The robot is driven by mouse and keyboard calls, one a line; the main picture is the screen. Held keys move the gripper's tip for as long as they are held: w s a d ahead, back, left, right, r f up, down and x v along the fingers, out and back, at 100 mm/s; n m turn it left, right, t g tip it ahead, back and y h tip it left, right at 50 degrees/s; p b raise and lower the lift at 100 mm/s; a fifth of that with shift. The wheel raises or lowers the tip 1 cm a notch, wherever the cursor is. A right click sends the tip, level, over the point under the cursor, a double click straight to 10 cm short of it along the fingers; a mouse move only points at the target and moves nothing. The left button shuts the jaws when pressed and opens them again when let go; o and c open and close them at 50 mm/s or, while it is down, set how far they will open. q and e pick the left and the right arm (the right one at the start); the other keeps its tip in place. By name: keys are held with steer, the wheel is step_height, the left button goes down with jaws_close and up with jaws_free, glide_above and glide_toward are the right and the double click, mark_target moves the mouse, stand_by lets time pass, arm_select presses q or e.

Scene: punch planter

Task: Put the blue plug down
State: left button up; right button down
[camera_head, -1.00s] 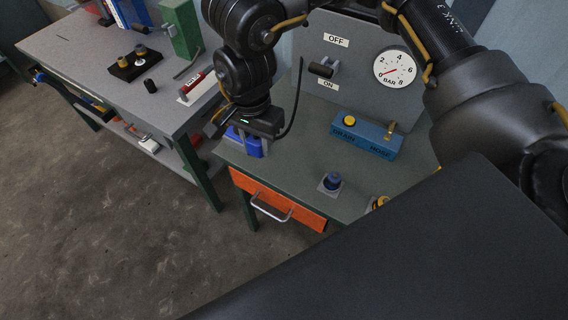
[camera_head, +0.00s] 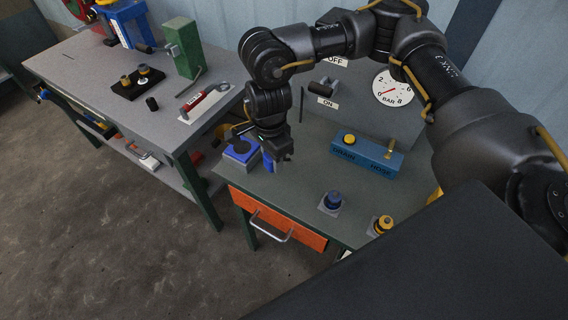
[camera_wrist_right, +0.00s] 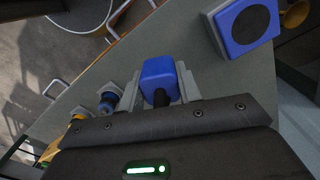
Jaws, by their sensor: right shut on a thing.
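My right gripper (camera_head: 274,158) is shut on a blue plug (camera_head: 268,163) over the left part of the green-grey bench. In the right wrist view the blue plug (camera_wrist_right: 158,78) sits between the two grey fingers (camera_wrist_right: 160,85), with a dark shaft behind it. I cannot tell whether it touches the bench top. A blue square block (camera_head: 240,154) with a dark round top stands just left of the gripper; it also shows in the wrist view (camera_wrist_right: 240,28). My left gripper is not in view.
A blue knob (camera_head: 331,201) and a yellow knob (camera_head: 382,224) on grey plates stand near the bench's front edge. A blue DRAIN/HOSE block (camera_head: 366,157) and a gauge panel (camera_head: 345,105) are behind. An orange drawer (camera_head: 277,219) is below. Clear bench lies between plug and blue knob.

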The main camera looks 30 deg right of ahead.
glide_above(283, 177)
steer(key=f, duration=0.4)
steer(key=shift+a+f, duration=0.2)
steer(key=shift+f, duration=0.15)
steer(key=shift+w+d+f+p, duration=0.15)
steer(key=shift+f+p, duration=0.4)
steer(key=shift+f, duration=1.2)
steer(key=shift+f+b, duration=0.6)
steer(key=shift+b, duration=0.05)
steer(key=c, duration=1)
jaws_free()
steer(key=shift+o, duration=0.2)
steer(key=shift+r, duration=0.1)
